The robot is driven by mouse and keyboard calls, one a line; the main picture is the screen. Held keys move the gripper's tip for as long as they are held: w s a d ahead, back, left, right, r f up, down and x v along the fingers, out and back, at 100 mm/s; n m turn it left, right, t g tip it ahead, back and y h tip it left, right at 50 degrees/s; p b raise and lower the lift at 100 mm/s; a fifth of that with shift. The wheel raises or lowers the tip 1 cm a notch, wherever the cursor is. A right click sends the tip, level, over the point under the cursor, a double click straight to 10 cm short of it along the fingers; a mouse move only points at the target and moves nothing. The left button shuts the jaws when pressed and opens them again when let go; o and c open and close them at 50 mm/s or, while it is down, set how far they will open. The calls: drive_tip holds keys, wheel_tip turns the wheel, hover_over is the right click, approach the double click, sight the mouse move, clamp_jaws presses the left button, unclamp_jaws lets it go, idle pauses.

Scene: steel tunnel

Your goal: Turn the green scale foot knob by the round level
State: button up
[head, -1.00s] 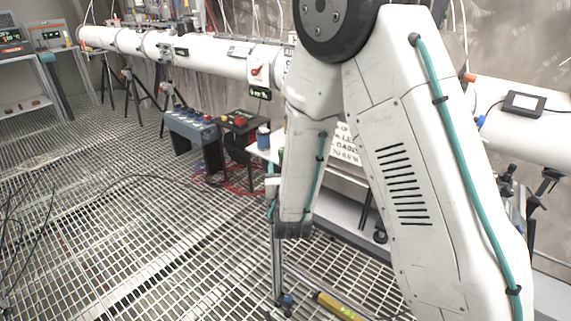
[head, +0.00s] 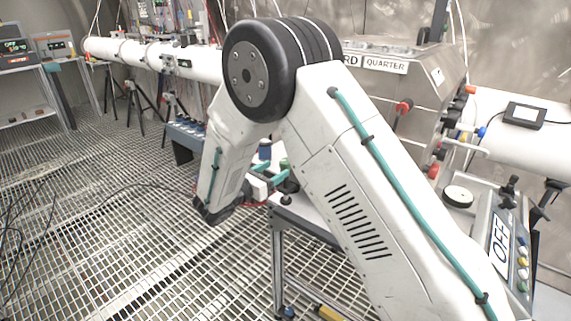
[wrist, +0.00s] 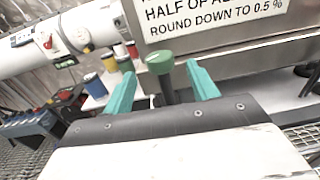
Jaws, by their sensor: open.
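A green round knob (wrist: 160,60) on a dark post shows in the wrist view, between and beyond my two teal fingertips. My gripper (wrist: 158,70) is open, with a finger on either side of the knob in the picture; I cannot tell whether they touch it. In the head view my gripper (head: 281,176) is at the near left end of the bench, beside a green piece (head: 285,163) that looks like the same knob. My forearm hides part of the bench there. I cannot make out the round level for certain.
A bench (head: 312,218) runs right behind my arm, with a steel box (head: 425,85) on it. A blue can (wrist: 95,85) stands left of the knob. Grating floor (head: 120,240) is open at left.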

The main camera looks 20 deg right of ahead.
sight(282, 166)
drive_tip(key=x, duration=0.6)
drive_tip(key=c, duration=1)
drive_tip(key=shift+o, duration=0.2)
drive_tip(key=shift+t, duration=0.3)
